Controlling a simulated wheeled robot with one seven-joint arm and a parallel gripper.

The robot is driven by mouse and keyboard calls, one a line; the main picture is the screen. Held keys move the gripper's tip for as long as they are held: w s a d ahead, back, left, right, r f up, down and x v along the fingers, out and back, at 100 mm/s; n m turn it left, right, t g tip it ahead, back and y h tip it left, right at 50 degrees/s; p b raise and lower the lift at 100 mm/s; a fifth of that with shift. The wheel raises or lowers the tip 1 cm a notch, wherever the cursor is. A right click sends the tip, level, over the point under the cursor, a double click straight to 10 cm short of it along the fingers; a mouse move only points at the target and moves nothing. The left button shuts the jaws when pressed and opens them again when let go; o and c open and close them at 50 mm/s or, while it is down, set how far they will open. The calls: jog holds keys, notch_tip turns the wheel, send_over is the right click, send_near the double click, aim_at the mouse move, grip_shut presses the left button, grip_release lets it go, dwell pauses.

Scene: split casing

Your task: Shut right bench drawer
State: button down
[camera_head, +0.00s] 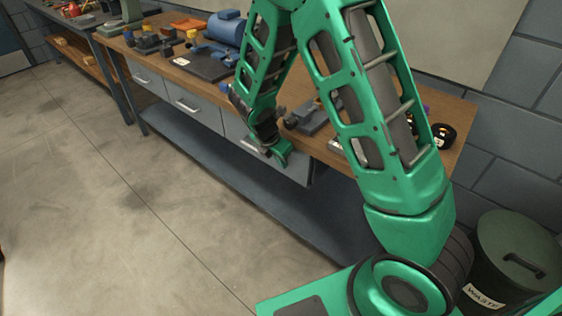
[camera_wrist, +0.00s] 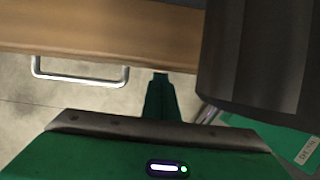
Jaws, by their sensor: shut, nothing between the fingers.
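The right bench drawer (camera_head: 297,168) has a grey front under the wooden benchtop, at the right end of the row. Its handle (camera_head: 252,148) shows just left of my gripper. My gripper (camera_head: 284,152) is shut and empty, close in front of the drawer's right half; whether it touches the front is unclear. The drawer looks nearly flush, but my arm hides part of it and any small gap cannot be told. In the wrist view, my gripper (camera_wrist: 161,80) points at the bench edge, and a metal drawer handle (camera_wrist: 80,78) lies to its left.
Two more drawers, the left (camera_head: 146,78) and middle (camera_head: 193,108), look shut. Tools and a blue machine (camera_head: 226,28) stand on the benchtop (camera_head: 455,105). A lower shelf (camera_head: 215,155) runs beneath. A green waste bin (camera_head: 515,262) stands at the right. The floor in front is clear.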

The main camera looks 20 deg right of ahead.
jog(key=s+a+r, duration=0.3)
jog(key=a+r, duration=0.3)
jog(key=r, duration=0.3)
jog(key=shift+a+r, duration=0.15)
